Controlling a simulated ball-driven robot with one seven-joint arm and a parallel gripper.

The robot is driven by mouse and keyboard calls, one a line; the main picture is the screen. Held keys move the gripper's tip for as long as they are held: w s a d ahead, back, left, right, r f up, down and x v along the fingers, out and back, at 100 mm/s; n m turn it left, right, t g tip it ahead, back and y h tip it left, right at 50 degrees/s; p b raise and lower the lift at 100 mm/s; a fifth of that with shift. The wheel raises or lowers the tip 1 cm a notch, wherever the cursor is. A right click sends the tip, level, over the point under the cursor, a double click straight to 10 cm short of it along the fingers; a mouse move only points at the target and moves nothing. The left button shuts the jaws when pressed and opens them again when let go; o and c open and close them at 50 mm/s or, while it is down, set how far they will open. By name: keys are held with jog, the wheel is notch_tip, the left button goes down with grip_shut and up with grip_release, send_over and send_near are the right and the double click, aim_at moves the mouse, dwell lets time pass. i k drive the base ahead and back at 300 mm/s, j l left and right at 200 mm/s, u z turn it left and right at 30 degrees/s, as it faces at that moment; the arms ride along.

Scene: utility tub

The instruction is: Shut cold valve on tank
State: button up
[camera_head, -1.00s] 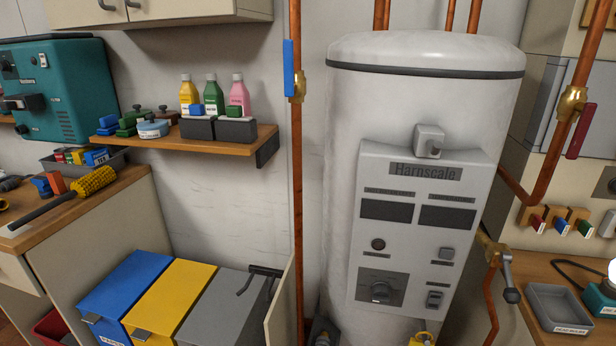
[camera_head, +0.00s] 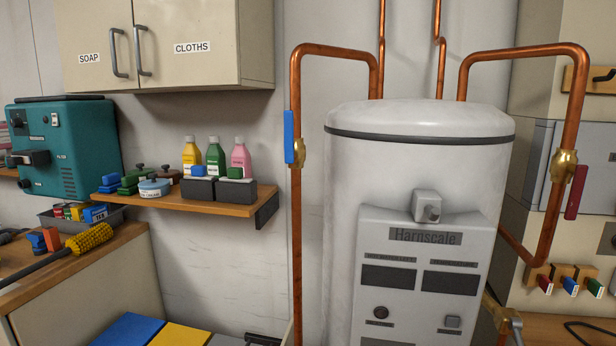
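The white water tank (camera_head: 418,175) stands right of centre, with a grey control panel (camera_head: 418,268) marked Harnscale on its front. The cold valve appears to be the blue lever (camera_head: 289,136) on a brass body (camera_head: 299,153), set in the copper pipe left of the tank. The blue lever stands upright, in line with the pipe. A red lever (camera_head: 574,191) on another brass body (camera_head: 565,165) is on the right-hand pipe and hangs near vertical. My gripper is not in view.
A wooden shelf (camera_head: 215,203) with bottles and small boxes projects left of the blue-lever pipe. A wall cabinet (camera_head: 190,45) hangs above it. Blue and yellow bins (camera_head: 128,330) stand below. A small brass valve (camera_head: 500,313) is at the tank's lower right.

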aim_at(290, 155)
jog(key=i+j+u, duration=0.25)
jog(key=j, duration=0.25)
jog(key=i+j+u, duration=0.3)
jog(key=j, duration=0.15)
